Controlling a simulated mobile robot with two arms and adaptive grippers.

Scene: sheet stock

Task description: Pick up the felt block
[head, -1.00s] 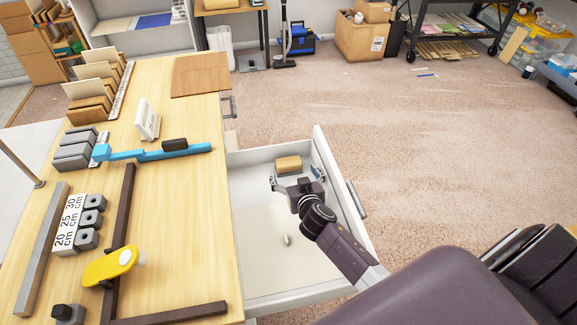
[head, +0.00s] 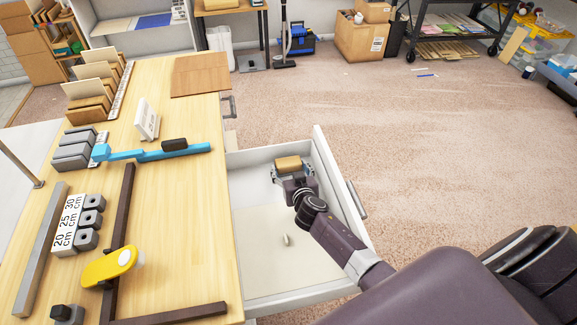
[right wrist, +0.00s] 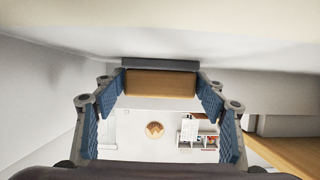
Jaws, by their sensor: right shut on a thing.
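The felt block (head: 288,162) is a tan block in the far part of the open white drawer (head: 265,262). In the right wrist view the block (right wrist: 160,83) shows a tan face with a dark grey layer along its upper edge. My right gripper (head: 293,171) reaches into the drawer and is shut on the block, with one blue-padded finger at each end of it. I cannot tell whether the block touches the drawer floor. My left gripper is not in view.
A small pale object (head: 286,240) lies on the drawer floor. The drawer's walls surround my right gripper. The wooden worktable (head: 190,235) on the left holds a blue tool (head: 160,153), a yellow tool (head: 108,267) and dark strips.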

